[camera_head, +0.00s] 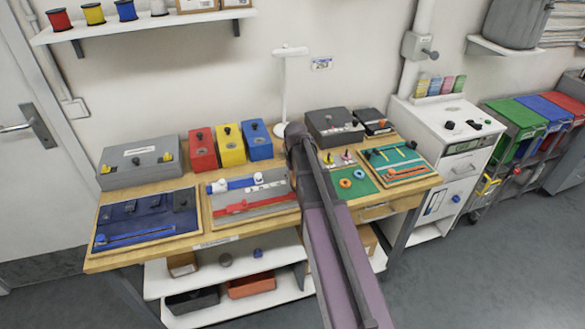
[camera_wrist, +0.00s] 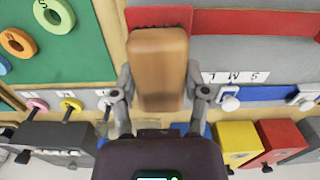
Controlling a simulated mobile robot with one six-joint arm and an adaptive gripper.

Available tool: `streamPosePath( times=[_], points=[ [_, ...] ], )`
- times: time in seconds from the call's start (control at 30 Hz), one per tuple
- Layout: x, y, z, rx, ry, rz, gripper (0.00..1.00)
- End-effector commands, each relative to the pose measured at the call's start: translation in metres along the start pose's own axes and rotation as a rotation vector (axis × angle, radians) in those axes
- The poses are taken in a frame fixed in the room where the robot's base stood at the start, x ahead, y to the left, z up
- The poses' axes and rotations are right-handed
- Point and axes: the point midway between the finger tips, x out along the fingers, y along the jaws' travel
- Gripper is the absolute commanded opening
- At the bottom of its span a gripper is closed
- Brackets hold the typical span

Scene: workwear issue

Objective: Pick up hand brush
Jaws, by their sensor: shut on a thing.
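The hand brush (camera_wrist: 158,65) shows in the wrist view as a brown, wood-coloured block with rounded edges; no bristles are clear from here. My gripper (camera_wrist: 160,92) is shut on it, with one grey finger on each side. A dark red area lies around its far end, in front of the red strip on the grey board. In the head view my arm crosses the bench and hides the brush and the gripper. I cannot tell how high the brush is above the bench.
The wooden bench (camera_head: 215,239) holds a blue board (camera_head: 145,222), a grey board (camera_head: 235,217) and a green board (camera_head: 405,157). Red (camera_head: 203,155), yellow (camera_head: 231,152) and blue (camera_head: 257,148) boxes stand behind. A white cabinet (camera_head: 447,150) stands right; a shelf hangs above.

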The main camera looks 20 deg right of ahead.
Motion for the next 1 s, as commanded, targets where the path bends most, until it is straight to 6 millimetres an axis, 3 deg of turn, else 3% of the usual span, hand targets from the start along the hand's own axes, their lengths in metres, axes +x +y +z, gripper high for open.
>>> streamPosePath(
  times=[0.03, 0.1, 0.4, 1.0],
  points=[
    [-0.002, -0.003, 0.017, 0.0, 0.0, 0.0, 0.09],
    [-0.003, -0.004, 0.03, 0.0, 0.0, 0.0, 0.09],
    [-0.006, -0.009, 0.066, 0.0, 0.0, 0.0, 0.09],
    [-0.007, -0.01, 0.072, 0.0, 0.0, 0.0, 0.09]
  ],
)
